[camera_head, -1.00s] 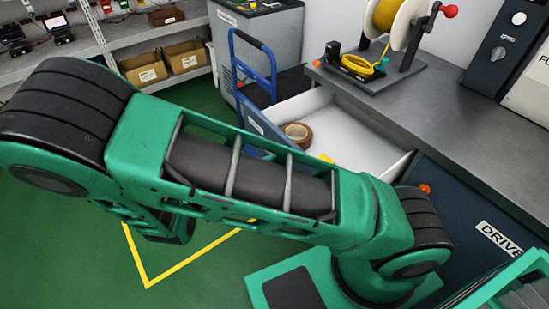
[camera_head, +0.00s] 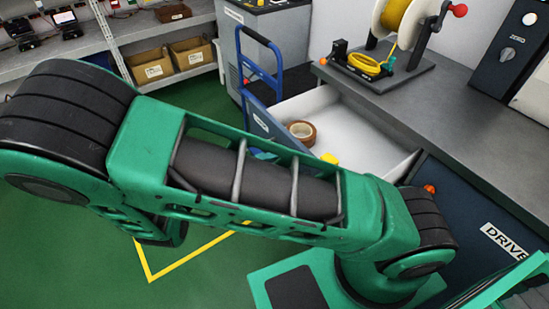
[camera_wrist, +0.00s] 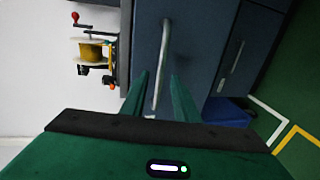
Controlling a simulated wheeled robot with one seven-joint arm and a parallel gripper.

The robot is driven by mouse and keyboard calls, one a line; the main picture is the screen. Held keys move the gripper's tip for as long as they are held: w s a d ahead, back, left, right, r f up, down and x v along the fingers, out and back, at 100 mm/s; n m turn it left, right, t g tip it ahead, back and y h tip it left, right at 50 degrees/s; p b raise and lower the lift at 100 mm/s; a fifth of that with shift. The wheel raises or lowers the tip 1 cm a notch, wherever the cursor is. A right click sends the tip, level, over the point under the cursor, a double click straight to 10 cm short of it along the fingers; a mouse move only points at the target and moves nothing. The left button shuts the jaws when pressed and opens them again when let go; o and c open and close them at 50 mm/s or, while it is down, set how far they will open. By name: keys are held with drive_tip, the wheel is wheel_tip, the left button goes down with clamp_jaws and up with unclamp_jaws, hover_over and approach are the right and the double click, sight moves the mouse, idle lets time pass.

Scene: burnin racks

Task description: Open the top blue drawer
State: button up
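The top blue drawer (camera_head: 258,121) stands pulled out from the grey-topped bench in the head view, its white inside showing. A brown tape roll (camera_head: 301,132) and a small yellow item (camera_head: 329,158) lie in it. In the wrist view the dark blue drawer front (camera_wrist: 200,50) carries a long metal bar handle (camera_wrist: 165,45). My gripper (camera_wrist: 159,76) has its two green fingers apart, one on each side of the handle's line, with gaps visible on both sides. In the head view my arm hides the gripper and part of the drawer front.
A cable spool (camera_head: 400,16) stands on the bench top (camera_head: 450,110). A blue hand trolley (camera_head: 262,65) and a grey cabinet (camera_head: 275,30) stand behind the drawer. Shelves with cardboard boxes (camera_head: 150,66) are at the back left. Green floor is clear at the left.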

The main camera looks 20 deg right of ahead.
drive_tip(key=v, duration=0.8)
drive_tip(key=shift+w, duration=0.15)
